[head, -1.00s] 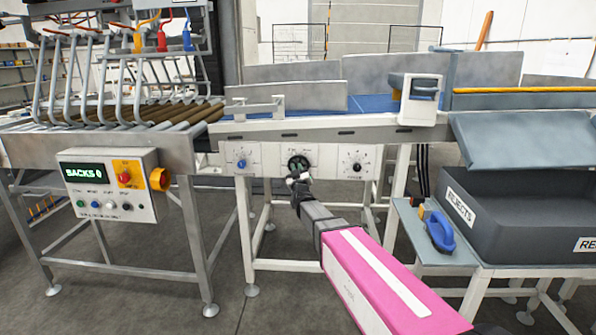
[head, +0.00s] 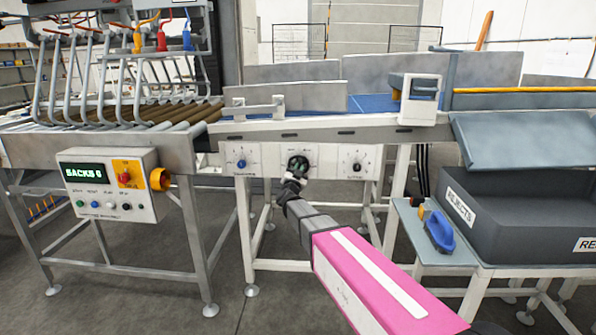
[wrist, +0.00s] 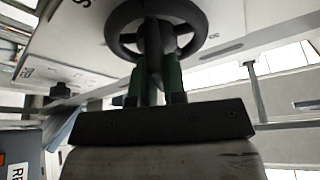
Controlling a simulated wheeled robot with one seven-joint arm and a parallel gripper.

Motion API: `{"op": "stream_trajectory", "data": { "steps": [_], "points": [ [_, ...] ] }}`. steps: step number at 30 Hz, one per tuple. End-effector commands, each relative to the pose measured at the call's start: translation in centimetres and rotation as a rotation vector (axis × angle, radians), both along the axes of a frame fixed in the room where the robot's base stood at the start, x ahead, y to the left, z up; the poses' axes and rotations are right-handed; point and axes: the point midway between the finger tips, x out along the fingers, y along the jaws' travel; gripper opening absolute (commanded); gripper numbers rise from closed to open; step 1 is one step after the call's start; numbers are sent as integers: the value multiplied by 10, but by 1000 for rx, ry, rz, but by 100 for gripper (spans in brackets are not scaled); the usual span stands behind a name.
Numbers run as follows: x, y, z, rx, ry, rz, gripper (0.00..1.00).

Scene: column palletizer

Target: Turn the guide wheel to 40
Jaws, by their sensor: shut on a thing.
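The guide wheel (head: 298,163) is a dark round handwheel on the white panel under the conveyor, between a blue knob and a black knob. In the wrist view the wheel (wrist: 113,40) shows its dark rim close up at the top. My gripper (head: 296,178) is at the wheel from below. In the wrist view my gripper (wrist: 155,80) has its two green-sided fingers shut on the wheel's middle part. The wheel's scale is too small to read, and my fingers hide part of the hub.
A blue knob (head: 241,163) is left of the wheel and a black knob (head: 357,167) right. A control box (head: 108,186) with a SACKS display stands at left. A grey rejects bin (head: 520,215) and a blue-handled tool (head: 439,231) sit on the right table.

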Motion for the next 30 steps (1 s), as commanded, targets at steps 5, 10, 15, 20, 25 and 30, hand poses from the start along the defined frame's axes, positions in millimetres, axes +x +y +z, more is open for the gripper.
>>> {"op": "stream_trajectory", "data": {
  "steps": [5, 10, 15, 20, 25, 30],
  "points": [
    [0, 0, -1, 62, 0, 2, 0],
    [-1, 0, -1, 90, -1, 2, 0],
    [-1, 0, -1, 96, -1, 2, 0],
    [-1, 0, -1, 95, -1, 2, 0],
    [-1, 0, -1, 95, -1, 2, 37],
    [0, 0, 0, 94, -1, 1, 37]
  ]
}}
